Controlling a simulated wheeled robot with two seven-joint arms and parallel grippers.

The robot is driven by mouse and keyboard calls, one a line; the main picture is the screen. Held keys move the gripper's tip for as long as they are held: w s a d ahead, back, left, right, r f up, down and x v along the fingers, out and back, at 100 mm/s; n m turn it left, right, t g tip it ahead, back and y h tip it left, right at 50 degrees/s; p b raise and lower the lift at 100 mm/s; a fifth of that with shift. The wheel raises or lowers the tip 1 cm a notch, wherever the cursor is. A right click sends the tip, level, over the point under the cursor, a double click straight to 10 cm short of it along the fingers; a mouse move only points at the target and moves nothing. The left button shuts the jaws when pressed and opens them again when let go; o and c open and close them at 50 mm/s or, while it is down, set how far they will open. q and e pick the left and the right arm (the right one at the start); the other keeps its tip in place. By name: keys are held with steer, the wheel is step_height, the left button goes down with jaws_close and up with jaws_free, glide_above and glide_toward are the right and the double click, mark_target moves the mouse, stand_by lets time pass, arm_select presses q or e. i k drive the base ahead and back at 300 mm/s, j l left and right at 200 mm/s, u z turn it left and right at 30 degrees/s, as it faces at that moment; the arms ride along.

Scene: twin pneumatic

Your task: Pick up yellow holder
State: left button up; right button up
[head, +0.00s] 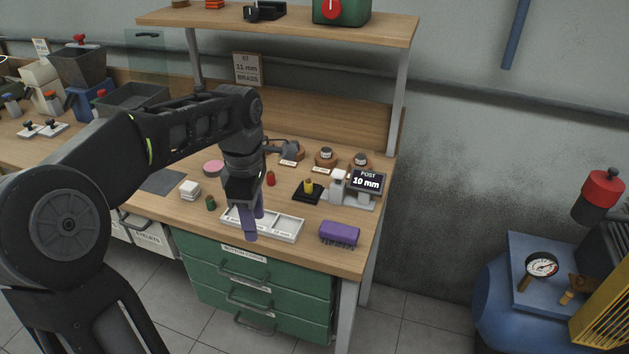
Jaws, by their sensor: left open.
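A small yellow piece (308,186), which looks like the yellow holder, stands upright on a flat black base on the workbench. It is left of the white device with the "POST 10 mm" display. My left gripper (252,224) has purple fingers pointing down over the left part of the white compartment tray (288,228). It is open, with nothing seen between the fingers. It is to the left of the yellow piece and nearer the bench's front edge, apart from it. My right gripper is out of view.
A purple brush (340,232) lies right of the tray. The display device (362,184) stands close beside the yellow piece. A red piece (271,178), a green piece (211,203) and white blocks (190,189) stand near my left gripper. A shelf (290,24) spans the back above.

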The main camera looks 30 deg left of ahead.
mark_target(308, 183)
steer(key=i, duration=0.85)
